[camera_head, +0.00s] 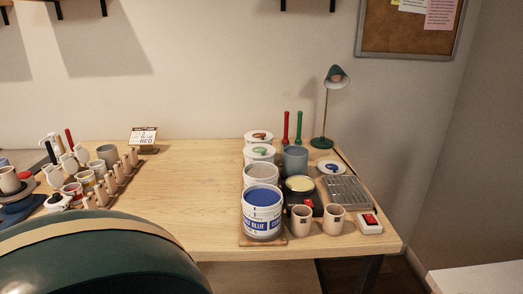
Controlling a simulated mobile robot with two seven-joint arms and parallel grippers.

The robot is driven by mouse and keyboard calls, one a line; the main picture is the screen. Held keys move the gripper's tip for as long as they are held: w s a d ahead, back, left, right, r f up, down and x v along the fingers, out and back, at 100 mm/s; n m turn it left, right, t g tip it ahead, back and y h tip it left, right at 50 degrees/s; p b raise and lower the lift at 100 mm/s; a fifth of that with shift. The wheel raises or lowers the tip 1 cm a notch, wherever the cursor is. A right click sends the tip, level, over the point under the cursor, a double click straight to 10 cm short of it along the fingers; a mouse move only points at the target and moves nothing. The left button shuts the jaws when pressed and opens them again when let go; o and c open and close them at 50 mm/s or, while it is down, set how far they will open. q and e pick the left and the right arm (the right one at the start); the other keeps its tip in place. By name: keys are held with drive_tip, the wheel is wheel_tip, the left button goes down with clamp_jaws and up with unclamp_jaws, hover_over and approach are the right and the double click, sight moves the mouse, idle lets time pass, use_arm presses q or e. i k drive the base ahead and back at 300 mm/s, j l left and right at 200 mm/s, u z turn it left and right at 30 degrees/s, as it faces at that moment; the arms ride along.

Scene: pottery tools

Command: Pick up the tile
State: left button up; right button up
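A small white square plate with dark lettering, "BLUE" and "RED" among it, leans on a low wooden stand (149,150) at the back of the wooden table. This lettered plate (143,136) looks most like the tile, but I cannot tell for sure. Its face is tilted up toward me and nothing touches it from the front. Neither of my grippers is in view.
The table's middle (190,190) is clear. Paint buckets, including a blue one (262,212), cups, a wire rack (348,190) and a green lamp (336,80) crowd the right. A pegged rack (118,178) and cups stand left. A large dark green rounded shape blocks the lower left.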

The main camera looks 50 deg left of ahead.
sight(119, 170)
drive_tip(key=u, duration=2.6)
